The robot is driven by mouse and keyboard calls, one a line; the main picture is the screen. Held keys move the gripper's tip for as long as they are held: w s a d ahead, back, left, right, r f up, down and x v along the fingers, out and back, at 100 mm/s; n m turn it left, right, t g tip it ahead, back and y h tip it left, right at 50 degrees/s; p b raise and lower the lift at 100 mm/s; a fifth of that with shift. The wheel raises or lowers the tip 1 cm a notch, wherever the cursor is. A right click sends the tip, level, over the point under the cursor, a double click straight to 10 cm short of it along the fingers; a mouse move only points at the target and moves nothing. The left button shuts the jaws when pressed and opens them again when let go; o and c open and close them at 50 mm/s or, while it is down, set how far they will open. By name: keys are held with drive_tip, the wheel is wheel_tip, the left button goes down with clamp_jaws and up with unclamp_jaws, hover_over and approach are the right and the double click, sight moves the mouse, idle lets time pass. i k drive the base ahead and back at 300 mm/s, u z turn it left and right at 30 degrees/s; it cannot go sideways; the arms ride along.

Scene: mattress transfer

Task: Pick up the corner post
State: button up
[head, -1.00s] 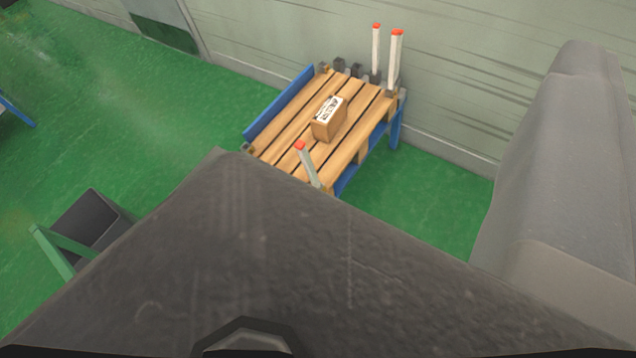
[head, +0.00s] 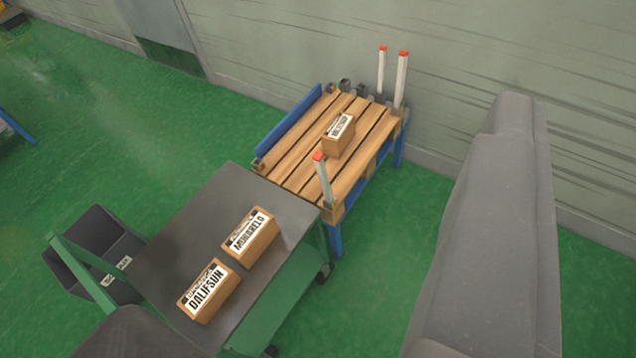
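Three white corner posts with orange-red tips stand upright on a wooden slatted pallet (head: 298,178) on a blue stand. One corner post (head: 324,180) is at the near corner, leaning slightly in the picture. Another corner post (head: 401,80) is at the far right corner, and a third corner post (head: 381,70) is close beside it at the back edge. A cardboard box (head: 338,143) with a white label lies on the pallet. My gripper's fingers do not show; I cannot tell whether it holds anything.
A green cart with a dark top (head: 175,250) stands in front of the pallet. It carries two labelled boxes, one box (head: 250,240) behind the other box (head: 208,298). A dark bin (head: 95,235) hangs at its left. A wall (head: 470,60) runs behind the pallet. Green floor is open at left.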

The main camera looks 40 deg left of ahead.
sight(317, 157)
drive_tip(key=i, duration=0.9)
drive_tip(key=z, duration=0.05)
